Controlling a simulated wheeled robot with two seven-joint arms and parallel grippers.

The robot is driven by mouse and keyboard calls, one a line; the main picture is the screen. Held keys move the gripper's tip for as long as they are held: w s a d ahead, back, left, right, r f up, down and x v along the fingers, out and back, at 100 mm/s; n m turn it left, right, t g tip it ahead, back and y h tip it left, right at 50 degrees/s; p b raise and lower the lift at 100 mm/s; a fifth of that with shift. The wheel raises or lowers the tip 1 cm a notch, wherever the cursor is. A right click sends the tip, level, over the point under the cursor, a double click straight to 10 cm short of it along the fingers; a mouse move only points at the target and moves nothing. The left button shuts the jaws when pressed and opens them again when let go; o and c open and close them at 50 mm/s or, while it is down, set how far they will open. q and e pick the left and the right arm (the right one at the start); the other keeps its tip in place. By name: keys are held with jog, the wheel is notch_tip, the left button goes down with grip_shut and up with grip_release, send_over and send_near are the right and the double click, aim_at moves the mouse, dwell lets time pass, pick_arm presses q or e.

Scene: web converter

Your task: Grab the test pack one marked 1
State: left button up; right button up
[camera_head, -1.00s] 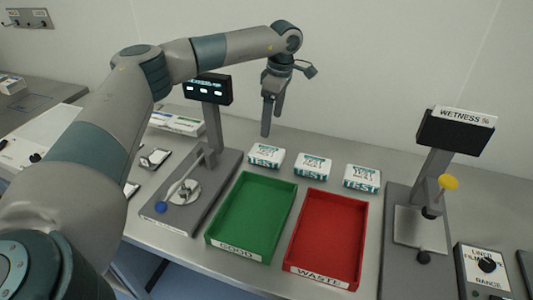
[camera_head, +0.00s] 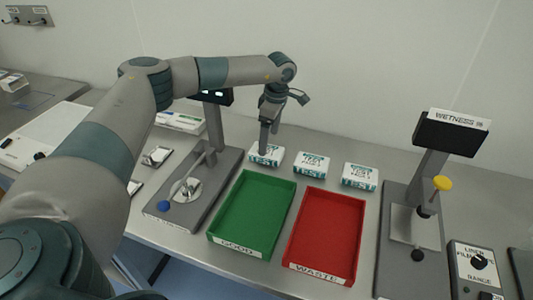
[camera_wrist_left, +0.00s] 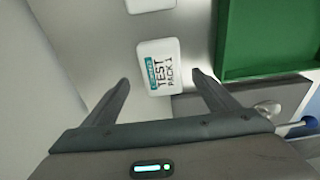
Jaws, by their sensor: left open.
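Test pack 1 (camera_head: 268,156) is a small white pack with teal and black print, the leftmost of three in a row behind the trays. In the left wrist view its label (camera_wrist_left: 160,68) reads "TEST PACK 1". My left gripper (camera_head: 268,139) is open and points down above this pack. In the wrist view its two fingertips (camera_wrist_left: 160,77) show on either side of the pack's near part, with nothing held. The fingers partly hide the pack in the head view. I cannot tell their exact height above it.
Two similar packs stand to the right, a middle one (camera_head: 311,165) and a right one (camera_head: 360,176). A green tray (camera_head: 237,250) and a red tray (camera_head: 320,275) lie in front. A gauge with a blue knob (camera_head: 164,207) stands left, a wetness meter (camera_head: 450,135) right.

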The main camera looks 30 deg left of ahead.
pick_arm(q)
jog(key=shift+s+f+p, duration=0.1)
jog(key=shift+f+p, duration=0.15)
jog(key=shift+p, duration=0.05)
notch_tip(320, 180, down, 3)
jog(key=shift+s+a+r+p, duration=0.1)
jog(key=shift+s+a+p, duration=0.05)
jog(key=shift+p, duration=0.75)
jog(key=shift+a+f, duration=0.1)
jog(key=shift+f, duration=0.65)
jog(key=c, duration=1.2)
jog(key=shift+r, duration=0.1)
